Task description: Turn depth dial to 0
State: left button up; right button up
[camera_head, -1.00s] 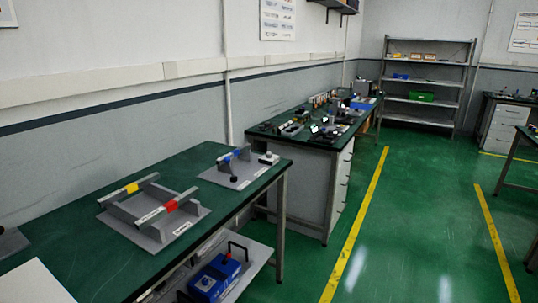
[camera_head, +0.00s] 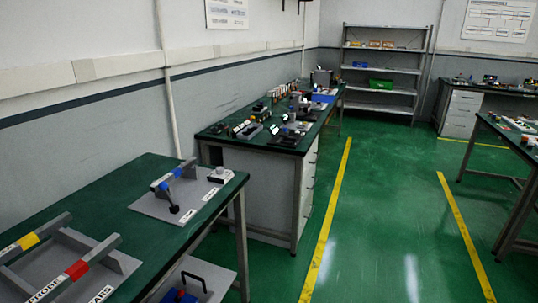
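No thing that I can clearly tell as the depth dial shows. On the near green-topped table (camera_head: 100,217), a grey plate (camera_head: 152,207) carries a bar with a blue slider and a black knob (camera_head: 174,208). A grey frame (camera_head: 118,262) with a yellow slider (camera_head: 28,240) and a red slider (camera_head: 77,269) stands at the lower left. Small devices on the farther bench (camera_head: 216,130) are too small to identify. Neither of my grippers is in view.
A metal shelf (camera_head: 383,90) with a green bin (camera_head: 381,84) stands at the back. More tables (camera_head: 502,128) stand at the right. The green floor (camera_head: 385,210) between the yellow lines is clear. A blue device (camera_head: 180,297) sits on the near table's lower shelf.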

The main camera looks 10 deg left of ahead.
aim_at(220, 170)
jog(key=z, duration=0.2)
jog(key=i, duration=1.25)
jog(key=u, duration=0.1)
